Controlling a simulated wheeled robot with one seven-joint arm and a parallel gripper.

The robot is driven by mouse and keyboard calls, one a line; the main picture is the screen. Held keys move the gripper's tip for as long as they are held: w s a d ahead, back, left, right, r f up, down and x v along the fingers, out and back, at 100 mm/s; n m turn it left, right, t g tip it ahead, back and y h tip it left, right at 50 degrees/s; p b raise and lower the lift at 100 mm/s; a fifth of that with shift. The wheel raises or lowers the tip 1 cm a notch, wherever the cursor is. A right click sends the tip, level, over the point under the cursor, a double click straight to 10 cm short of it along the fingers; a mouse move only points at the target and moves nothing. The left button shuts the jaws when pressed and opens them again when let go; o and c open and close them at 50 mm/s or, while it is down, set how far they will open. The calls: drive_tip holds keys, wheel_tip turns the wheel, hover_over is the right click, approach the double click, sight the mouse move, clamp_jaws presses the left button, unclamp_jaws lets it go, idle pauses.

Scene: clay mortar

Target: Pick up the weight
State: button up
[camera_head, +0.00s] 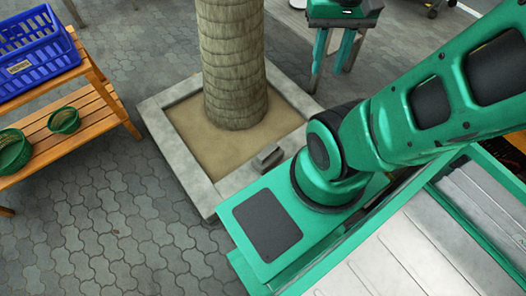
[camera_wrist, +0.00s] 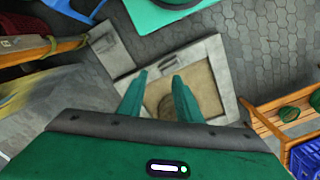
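A small dark grey block (camera_head: 267,157), which may be the weight, rests on the near side of the square planter, close to its rim. I cannot tell for sure that it is the weight. My arm's green links fill the right of the head view, and the gripper is not visible there. In the wrist view my gripper (camera_wrist: 160,76) shows two teal fingers spread apart with nothing held between them. The planter (camera_wrist: 215,65) and its sand lie beyond the fingers.
A thick trunk (camera_head: 233,60) rises from the planter (camera_head: 180,165). A wooden bench (camera_head: 85,125) at the left holds green baskets (camera_head: 64,120) and a blue crate (camera_head: 38,50). A small green-topped table (camera_head: 345,15) stands behind. Paved floor (camera_head: 110,220) is clear between bench and planter.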

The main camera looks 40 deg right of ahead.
drive_tip(key=shift+w+a, duration=0.2)
drive_tip(key=shift+w, duration=0.35)
